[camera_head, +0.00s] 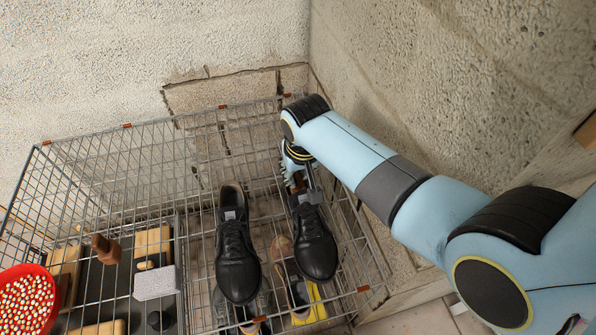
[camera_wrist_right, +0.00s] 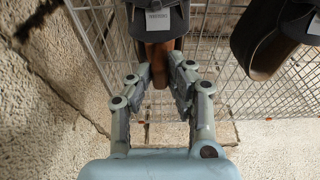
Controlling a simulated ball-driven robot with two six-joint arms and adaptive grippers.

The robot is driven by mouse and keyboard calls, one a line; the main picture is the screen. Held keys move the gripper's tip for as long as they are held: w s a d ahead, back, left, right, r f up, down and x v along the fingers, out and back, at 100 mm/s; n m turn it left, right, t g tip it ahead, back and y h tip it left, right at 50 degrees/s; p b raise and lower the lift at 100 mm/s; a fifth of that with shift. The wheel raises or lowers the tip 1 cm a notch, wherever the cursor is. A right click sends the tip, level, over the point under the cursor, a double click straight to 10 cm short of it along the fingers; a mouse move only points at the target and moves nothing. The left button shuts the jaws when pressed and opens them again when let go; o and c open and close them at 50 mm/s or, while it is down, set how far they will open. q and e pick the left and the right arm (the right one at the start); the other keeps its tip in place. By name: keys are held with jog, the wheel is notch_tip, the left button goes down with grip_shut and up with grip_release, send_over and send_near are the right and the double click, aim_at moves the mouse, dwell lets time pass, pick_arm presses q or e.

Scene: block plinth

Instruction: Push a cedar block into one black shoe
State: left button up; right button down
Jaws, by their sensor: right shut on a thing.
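Two black lace-up shoes rest side by side on top of the wire cage, toes toward me: the left shoe (camera_head: 236,255) and the right shoe (camera_head: 314,245). My right gripper (camera_wrist_right: 160,68) is shut on a reddish-brown cedar block (camera_wrist_right: 160,56) at the heel opening of the right shoe. In the wrist view the block's far end is hidden at that shoe (camera_wrist_right: 158,20), so I cannot tell how deep it sits. The left shoe's open heel (camera_wrist_right: 262,48) shows empty there. My left gripper is not in view.
The wire cage (camera_head: 140,188) stands against rough walls. At left are a red bowl (camera_head: 52,292) of beads, a similar reddish-brown wooden piece (camera_head: 106,248), a grey block (camera_head: 155,283) and a light wooden piece (camera_head: 152,242). More shoes and a yellow item (camera_head: 314,305) show below the mesh.

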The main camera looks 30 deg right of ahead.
jog(key=shift+f+b, duration=0.45)
jog(key=shift+f, duration=0.25)
jog(key=c, duration=0.7)
grip_release()
jog(key=shift+o, duration=0.2)
jog(key=shift+r, duration=0.1)
notch_tip(320, 180, up, 5)
jog(key=p, duration=0.5)
jog(key=shift+p, duration=0.35)
